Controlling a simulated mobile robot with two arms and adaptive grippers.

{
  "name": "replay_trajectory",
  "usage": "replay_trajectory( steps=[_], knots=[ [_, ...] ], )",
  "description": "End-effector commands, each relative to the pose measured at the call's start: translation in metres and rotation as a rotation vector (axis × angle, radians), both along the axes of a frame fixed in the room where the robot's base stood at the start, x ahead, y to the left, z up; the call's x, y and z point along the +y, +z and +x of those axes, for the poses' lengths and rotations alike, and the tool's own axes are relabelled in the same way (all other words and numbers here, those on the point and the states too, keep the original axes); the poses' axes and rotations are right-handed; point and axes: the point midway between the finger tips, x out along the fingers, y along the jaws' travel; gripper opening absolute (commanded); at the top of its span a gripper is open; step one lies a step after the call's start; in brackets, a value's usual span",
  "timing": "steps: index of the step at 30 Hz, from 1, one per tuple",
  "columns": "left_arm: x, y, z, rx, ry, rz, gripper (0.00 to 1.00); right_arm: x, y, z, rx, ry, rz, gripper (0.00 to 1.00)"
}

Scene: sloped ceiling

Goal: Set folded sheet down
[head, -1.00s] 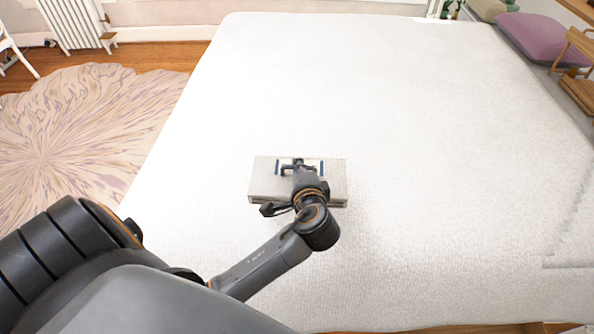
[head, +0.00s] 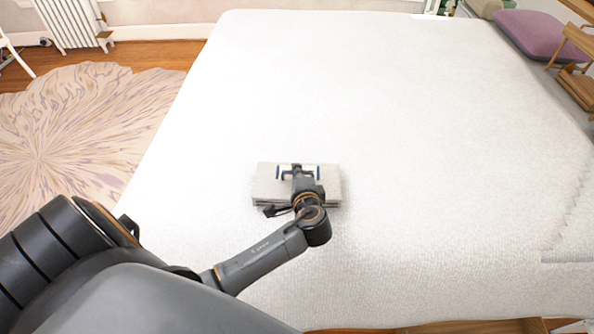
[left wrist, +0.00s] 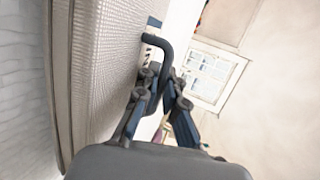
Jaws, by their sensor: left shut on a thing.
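The folded sheet (head: 267,187) is a flat, pale grey-white textured bundle over the near middle of the white-covered bed (head: 350,90). My left gripper (head: 298,173) is shut on the folded sheet, with its blue-padded fingers over the sheet's middle. In the left wrist view the sheet (left wrist: 100,70) stands as a ribbed slab beside the fingers (left wrist: 156,70), with the bed surface (left wrist: 22,90) close along its left. I cannot tell whether its underside touches the bed. My right gripper is out of view.
The bed is broad and clear around the sheet. A purple cushion (head: 528,38) lies past the bed's right edge near a wooden chair (head: 575,50). A round patterned rug (head: 80,125) lies on the wooden floor at left, below a white radiator (head: 70,20).

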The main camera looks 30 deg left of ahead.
Motion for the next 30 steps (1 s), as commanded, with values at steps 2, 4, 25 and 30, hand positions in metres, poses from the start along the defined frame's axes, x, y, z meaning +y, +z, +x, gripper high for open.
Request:
replay_trajectory(
  steps=[2,4,25,30],
  knots=[
    [0.000,-0.001,0.000,0.001,0.000,-0.001,0.17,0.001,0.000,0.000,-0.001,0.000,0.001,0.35],
    [0.000,-0.001,0.000,0.001,0.000,-0.001,0.32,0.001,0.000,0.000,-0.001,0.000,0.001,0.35],
    [-0.038,0.019,-0.039,0.001,0.000,-0.006,0.32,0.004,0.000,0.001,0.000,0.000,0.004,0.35],
    [-0.060,0.032,-0.062,0.001,-0.001,-0.005,0.32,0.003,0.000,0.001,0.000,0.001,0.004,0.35]
  ],
)
